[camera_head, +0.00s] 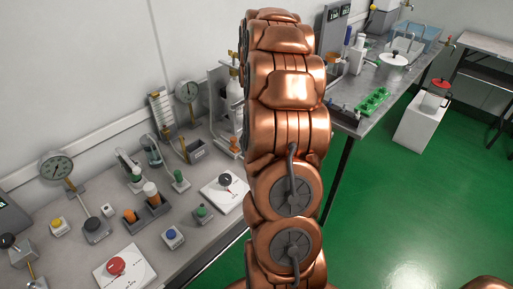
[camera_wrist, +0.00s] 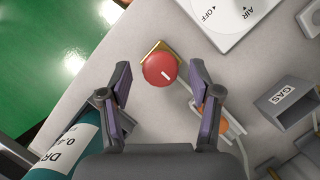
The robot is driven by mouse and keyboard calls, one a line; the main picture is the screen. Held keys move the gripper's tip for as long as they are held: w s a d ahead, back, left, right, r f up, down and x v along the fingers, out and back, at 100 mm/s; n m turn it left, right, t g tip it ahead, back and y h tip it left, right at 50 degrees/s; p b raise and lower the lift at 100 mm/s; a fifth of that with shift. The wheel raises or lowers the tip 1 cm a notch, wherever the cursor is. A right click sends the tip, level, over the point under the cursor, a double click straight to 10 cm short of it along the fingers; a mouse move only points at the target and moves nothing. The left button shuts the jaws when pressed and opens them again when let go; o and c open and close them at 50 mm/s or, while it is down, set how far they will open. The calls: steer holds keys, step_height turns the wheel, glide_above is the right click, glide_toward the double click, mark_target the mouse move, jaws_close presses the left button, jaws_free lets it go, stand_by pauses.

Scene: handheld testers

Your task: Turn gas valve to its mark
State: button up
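A round red knob (camera_wrist: 157,71) with a short white line on its top sits on a square brass base (camera_wrist: 152,48) in the wrist view. I take it to be the gas valve. The line slants towards the lower right, and I see no separate mark beside the knob. A grey box labelled GAS (camera_wrist: 283,97) stands to the right. My gripper (camera_wrist: 160,66) is open, one finger on each side of the knob with gaps between. Whether the fingertips are at the knob's height is unclear. My arm hides this spot in the head view.
A white plate with an AIR dial (camera_wrist: 228,18) lies beyond the knob. A teal labelled canister (camera_wrist: 72,150) stands close to my left finger. An orange-tipped fitting (camera_wrist: 212,112) is beside my right finger. The head view shows a crowded bench (camera_head: 185,225) with gauges and buttons.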

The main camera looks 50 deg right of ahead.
steer(key=v, duration=0.7)
steer(key=shift+r, duration=0.2)
stand_by(0.4)
steer(key=shift+w+d, duration=0.1)
stand_by(0.4)
